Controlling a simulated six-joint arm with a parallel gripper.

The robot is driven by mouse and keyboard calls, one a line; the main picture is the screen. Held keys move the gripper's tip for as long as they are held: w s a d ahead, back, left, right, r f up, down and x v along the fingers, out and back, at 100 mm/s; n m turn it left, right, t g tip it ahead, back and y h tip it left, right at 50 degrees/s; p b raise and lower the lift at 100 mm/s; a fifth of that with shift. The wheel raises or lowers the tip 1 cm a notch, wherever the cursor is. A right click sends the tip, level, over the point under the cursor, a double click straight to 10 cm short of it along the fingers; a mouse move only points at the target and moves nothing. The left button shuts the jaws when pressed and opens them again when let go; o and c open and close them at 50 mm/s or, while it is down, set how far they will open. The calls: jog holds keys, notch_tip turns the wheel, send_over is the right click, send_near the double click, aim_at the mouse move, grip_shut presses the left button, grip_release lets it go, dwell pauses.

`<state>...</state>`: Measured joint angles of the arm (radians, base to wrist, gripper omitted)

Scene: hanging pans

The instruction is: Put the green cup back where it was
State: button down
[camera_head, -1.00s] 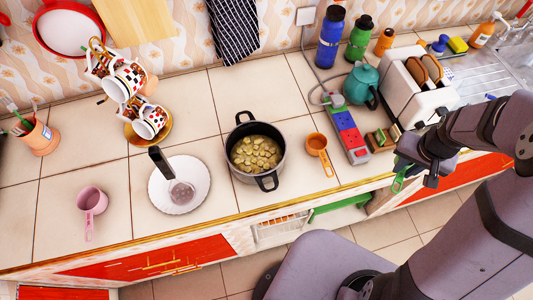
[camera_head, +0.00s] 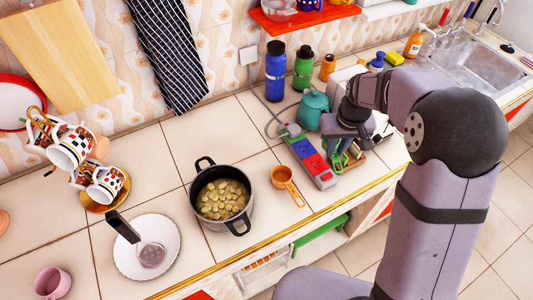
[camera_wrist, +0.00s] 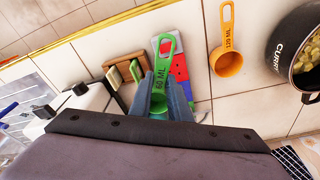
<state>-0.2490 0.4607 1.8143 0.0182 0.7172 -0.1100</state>
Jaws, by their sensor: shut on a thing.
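The green cup is a small measuring cup with a long handle marked 60 ML. Its handle (camera_wrist: 164,62) points up between my fingers in the wrist view. My gripper (camera_wrist: 166,92) is shut on the green cup, and the fingers partly hide its bowl. In the head view the green cup (camera_head: 340,161) hangs below my gripper (camera_head: 346,148), over the counter just right of the red and blue power strip (camera_head: 308,158). I cannot tell its height above the counter. My arm hides part of the counter and the toaster there.
An orange measuring cup (camera_head: 284,180) lies left of the power strip, beside a pot of food (camera_head: 203,169). A small wooden holder (camera_wrist: 121,60) is left of the green cup in the wrist view. A teal teapot (camera_head: 313,108) stands behind the strip. A pink cup (camera_head: 52,282) is at far left.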

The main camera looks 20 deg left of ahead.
jog(key=w+a+r+n+b, duration=0.1)
jog(key=a+r+n, duration=0.15)
jog(key=a, duration=0.65)
jog(key=a+r+n+b, duration=0.1)
jog(key=a+n, duration=0.2)
jog(key=a, duration=0.6)
jog(key=shift+m+g+y, duration=0.25)
jog(key=shift+g+y, duration=0.05)
jog(key=shift+d+f+p, duration=0.15)
jog(key=shift+f+p, duration=0.6)
jog(key=shift+f, duration=1.6)
jog(key=shift+d+f+p, duration=0.1)
jog(key=shift+f+p, duration=0.6)
jog(key=shift+f, duration=2.2)
jog(key=shift+f, duration=0.15)
jog(key=shift+f, duration=0.35)
jog(key=c, duration=1.7)
grip_release()
jog(key=shift+o, duration=0.2)
jog(key=shift+r, duration=0.1)
